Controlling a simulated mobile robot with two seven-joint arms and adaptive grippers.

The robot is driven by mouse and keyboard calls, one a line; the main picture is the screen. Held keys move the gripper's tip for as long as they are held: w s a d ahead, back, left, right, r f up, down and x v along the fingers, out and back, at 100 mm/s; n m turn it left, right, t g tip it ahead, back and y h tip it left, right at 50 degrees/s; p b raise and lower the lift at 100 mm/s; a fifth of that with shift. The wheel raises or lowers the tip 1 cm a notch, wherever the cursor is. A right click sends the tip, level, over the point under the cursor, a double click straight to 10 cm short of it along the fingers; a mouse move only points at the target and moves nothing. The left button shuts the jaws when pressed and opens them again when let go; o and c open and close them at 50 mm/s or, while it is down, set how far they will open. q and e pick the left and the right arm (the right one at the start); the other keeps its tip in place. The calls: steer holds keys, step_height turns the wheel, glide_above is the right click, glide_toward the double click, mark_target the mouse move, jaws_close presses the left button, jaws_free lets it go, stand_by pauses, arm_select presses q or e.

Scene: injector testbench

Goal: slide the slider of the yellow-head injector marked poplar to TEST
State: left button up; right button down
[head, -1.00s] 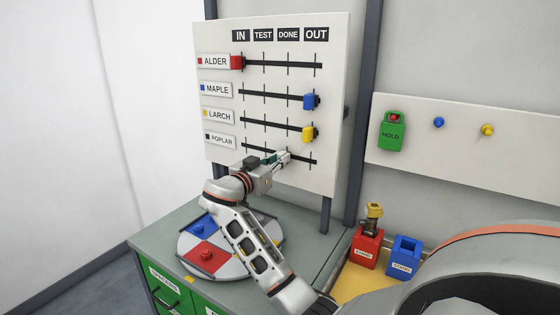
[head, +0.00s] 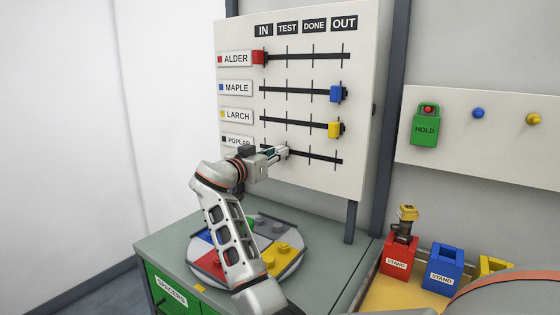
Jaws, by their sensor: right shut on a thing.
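The white board (head: 230,185) has slider rows under the headings IN, TEST (head: 287,28), DONE and OUT. The lowest row is labelled POPLAR (head: 238,141), with a black square. My right gripper (head: 282,152) is at this row's rail (head: 325,158), around the TEST column. It is shut on the poplar slider, which the fingers hide. A yellow-topped injector (head: 407,215) stands upright in the red stand (head: 398,256); I cannot read a mark on it. My left gripper is not in view.
The red alder slider (head: 259,57) is at IN. The blue maple slider (head: 336,93) and yellow larch slider (head: 334,129) are at OUT.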

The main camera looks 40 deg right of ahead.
steer(key=shift+s+d+r, duration=0.1)
steer(key=shift+s+r, duration=0.15)
steer(key=c, duration=2)
jaws_free()
steer(key=shift+f, duration=0.1)
steer(key=shift+f, duration=0.1)
steer(key=v, duration=0.7)
steer(key=shift+s+a, duration=0.1)
steer(key=shift+a, duration=0.2)
